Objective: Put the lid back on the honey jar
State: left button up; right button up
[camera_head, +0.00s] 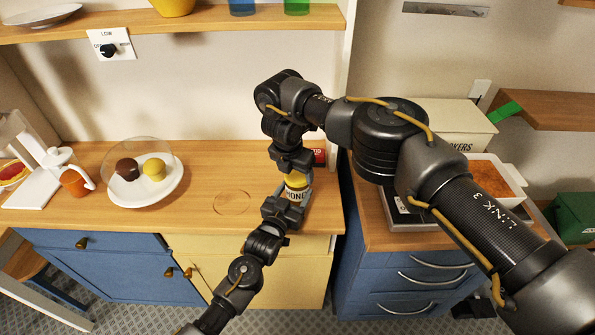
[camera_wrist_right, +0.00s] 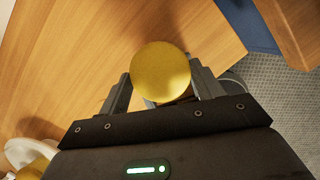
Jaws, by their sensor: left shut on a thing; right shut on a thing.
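The honey jar (camera_head: 299,196), with a "HONEY" label, stands upright near the right end of the wooden counter. Its yellow lid (camera_head: 297,181) is directly over the jar's top; I cannot tell whether it is seated or just above. My right gripper (camera_head: 295,174) points down from above and is shut on the lid. In the right wrist view the round lid (camera_wrist_right: 160,72) sits between both fingers (camera_wrist_right: 160,90) and hides nearly all of the jar. My left gripper (camera_head: 288,207) reaches in from the front and is shut on the jar's body, partly covering it.
A white plate (camera_head: 160,198) with a brown and a yellow cake is at the left, beside a white stand (camera_head: 38,180). A gap separates the counter from the blue drawer unit (camera_head: 400,272).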

jog(key=shift+m, duration=0.5)
jog(key=o, duration=1)
jog(key=shift+c, duration=0.2)
jog(key=shift+r, duration=2.3)
jog(key=shift+c, duration=0.4)
